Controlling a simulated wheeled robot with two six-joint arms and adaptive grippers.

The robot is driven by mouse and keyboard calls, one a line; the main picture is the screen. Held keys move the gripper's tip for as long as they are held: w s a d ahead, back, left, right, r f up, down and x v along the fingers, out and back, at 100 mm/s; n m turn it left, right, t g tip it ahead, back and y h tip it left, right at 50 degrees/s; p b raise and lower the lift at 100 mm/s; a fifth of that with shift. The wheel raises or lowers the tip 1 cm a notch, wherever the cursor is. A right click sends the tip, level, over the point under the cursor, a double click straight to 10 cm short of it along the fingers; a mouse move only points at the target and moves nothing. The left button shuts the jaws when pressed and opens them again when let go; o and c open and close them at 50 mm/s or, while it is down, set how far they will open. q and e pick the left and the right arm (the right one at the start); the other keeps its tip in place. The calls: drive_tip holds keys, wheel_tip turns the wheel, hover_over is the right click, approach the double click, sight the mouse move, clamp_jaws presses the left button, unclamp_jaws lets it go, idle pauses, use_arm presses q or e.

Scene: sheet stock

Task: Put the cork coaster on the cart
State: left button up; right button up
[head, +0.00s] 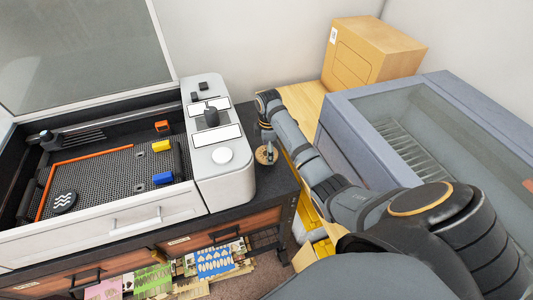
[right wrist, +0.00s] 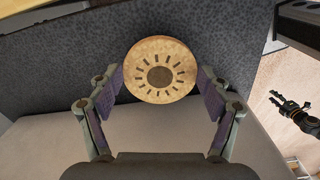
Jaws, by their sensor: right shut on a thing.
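The cork coaster (right wrist: 160,50) is a round, light-brown disc with a dark centre and a ring of dark dashes. It sits between the pads of my right gripper (right wrist: 160,88), which is shut on it. In the head view the coaster (head: 264,157) shows small, over or at the dark bench top beside the machine's white control panel. Whether it touches the bench is unclear. A wooden top (head: 302,101) with yellow parts below, possibly the cart, lies beyond my right arm.
The white-fronted machine (head: 113,226) has a raised lid and holds small coloured blocks. A cardboard box (head: 367,55) stands at the back.

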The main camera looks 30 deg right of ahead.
drive_tip(key=shift+d+f, duration=0.1)
drive_tip(key=shift+f, duration=0.25)
wheel_tip(320, 180, down, 3)
drive_tip(key=shift+f+p, duration=0.1)
drive_tip(key=shift+p, duration=0.25)
use_arm(q)
drive_tip(key=shift+d+r, duration=0.2)
drive_tip(key=shift+d, duration=0.6)
use_arm(e)
drive_tip(key=o, duration=0.9)
drive_tip(key=shift+f, duration=0.1)
use_arm(q)
drive_tip(key=shift+a, duration=0.2)
